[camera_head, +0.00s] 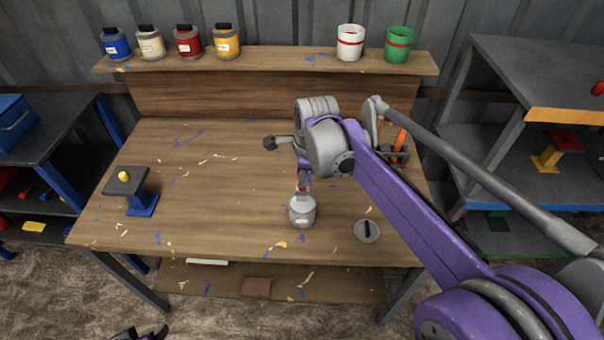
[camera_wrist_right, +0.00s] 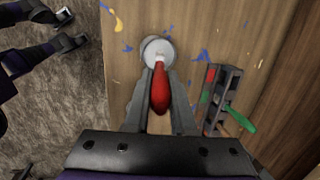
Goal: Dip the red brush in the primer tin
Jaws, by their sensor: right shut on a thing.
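My right gripper (camera_head: 304,184) is shut on the red brush, directly above the grey primer tin (camera_head: 302,212) near the table's front. In the right wrist view the brush's red handle (camera_wrist_right: 160,92) sits between the fingers (camera_wrist_right: 160,100). Its pale far end overlaps the tin (camera_wrist_right: 157,48). The bristles are hidden, so I cannot tell whether they are inside the tin. A grey lid with a dark knob (camera_head: 367,231) lies right of the tin. My left gripper (camera_head: 142,333) shows at the bottom edge; in the wrist view its fingers (camera_wrist_right: 68,30) are apart and empty.
A dark rack (camera_head: 399,156) with an orange handle stands behind my right arm; a green handle (camera_wrist_right: 240,120) shows there in the wrist view. A small stand with a yellow knob (camera_head: 127,181) is at left. Several paint pots line the back shelf (camera_head: 280,60). The table's left-middle is clear.

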